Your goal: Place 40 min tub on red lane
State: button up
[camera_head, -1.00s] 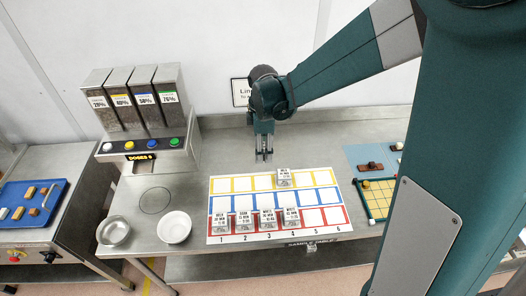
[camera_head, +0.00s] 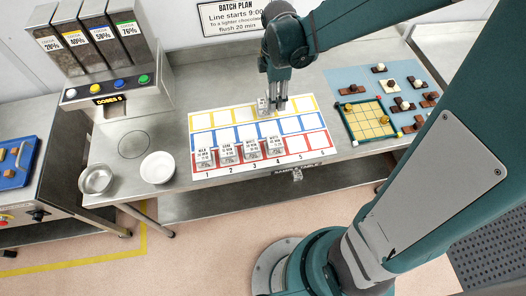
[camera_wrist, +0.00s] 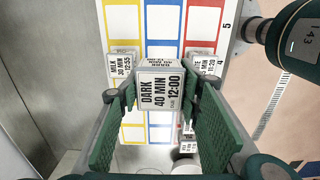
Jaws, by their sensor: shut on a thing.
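My gripper (camera_wrist: 160,95) is shut on a small white-labelled tub (camera_wrist: 160,90) reading DARK 40 MIN 12:00; a green pad is on each side of it. In the head view my gripper (camera_head: 276,108) is by the yellow lane (camera_head: 222,116), around column 4. A tub shows at its fingertips there, but I cannot tell whether it is the held one. The red lane (camera_head: 317,140) holds tubs in columns 1 to 4; columns 5 and 6 are bare. The blue lane (camera_head: 246,132) lies between the lanes. A MILK 30 MIN tub (camera_wrist: 122,62) is at the yellow lane in the wrist view.
Two bowls, one steel (camera_head: 96,179) and one white (camera_head: 157,167), stand left of the mat. A dispenser (camera_head: 105,60) is at the back left. A yellow gridded tray (camera_head: 371,119) and chocolates on a blue sheet lie to the right.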

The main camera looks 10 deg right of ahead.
jog(key=b, duration=0.3)
send_over(297, 144)
notch_tip(297, 144, down, 4)
jog(key=shift+a+r, duration=0.1)
jog(key=shift+f, duration=2.95)
jog(key=shift+f, duration=0.15)
jog(key=shift+f+b, duration=0.5)
jog(key=shift+f, duration=1.45)
jog(key=shift+f, duration=0.15)
jog(key=o, duration=1)
jog(key=shift+c, duration=0.2)
jog(key=shift+r, duration=0.25)
